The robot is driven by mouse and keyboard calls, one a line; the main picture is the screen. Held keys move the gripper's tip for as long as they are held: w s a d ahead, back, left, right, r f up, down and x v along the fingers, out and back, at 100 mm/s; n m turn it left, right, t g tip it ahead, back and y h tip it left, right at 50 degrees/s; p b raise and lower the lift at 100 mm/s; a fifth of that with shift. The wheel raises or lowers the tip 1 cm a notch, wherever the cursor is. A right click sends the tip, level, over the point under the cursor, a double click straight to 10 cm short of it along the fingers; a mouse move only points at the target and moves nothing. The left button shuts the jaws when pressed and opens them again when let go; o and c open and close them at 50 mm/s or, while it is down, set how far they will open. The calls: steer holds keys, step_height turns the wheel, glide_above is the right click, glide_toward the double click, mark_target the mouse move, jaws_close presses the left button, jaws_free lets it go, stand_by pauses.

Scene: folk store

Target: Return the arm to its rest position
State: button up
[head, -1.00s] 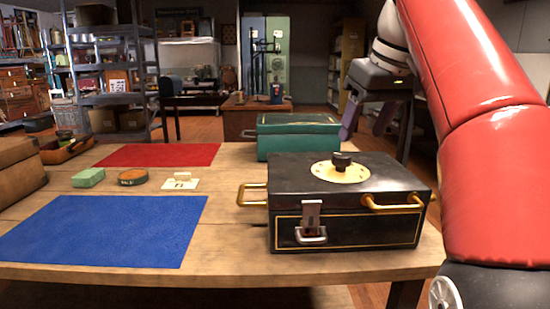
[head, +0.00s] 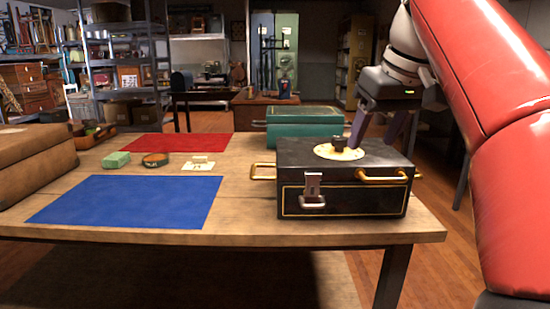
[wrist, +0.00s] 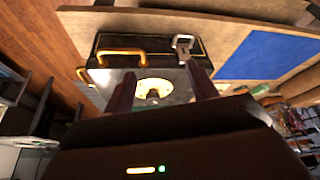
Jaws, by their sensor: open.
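My gripper (head: 383,128) hangs from the red arm at the right in the head view, beside and partly behind the black box's right end. In the wrist view its two dark fingers (wrist: 160,92) stand apart with nothing between them. They frame the box's yellow dial plate (wrist: 153,89) with its dark knob. The black box (head: 345,190) sits on the wooden table's right part, with brass handles and a front latch, its lid shut. Whether the gripper touches the box cannot be told.
A teal box (head: 300,130) stands behind the black one. A blue mat (head: 130,200) and red mat (head: 175,142) lie left of it, with a green block (head: 116,159), a round tin (head: 155,160) and a small card (head: 198,164) between. A brown case (head: 35,165) stands far left. Open floor (head: 460,250) lies right of the table (head: 250,225).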

steer(key=s+f+m, duration=0.1)
steer(key=s+f, duration=0.5)
steer(key=f, duration=0.4)
steer(key=s+f+m+h, duration=0.1)
steer(key=s+f, duration=0.4)
steer(key=f, duration=0.5)
steer(key=s+a+f+m+t, duration=0.1)
steer(key=s+f, duration=0.5)
steer(key=f, duration=0.4)
steer(key=shift+s+f+m+h, duration=0.3)
steer(key=shift+s+f+m, duration=0.05)
steer(key=shift+m, duration=0.05)
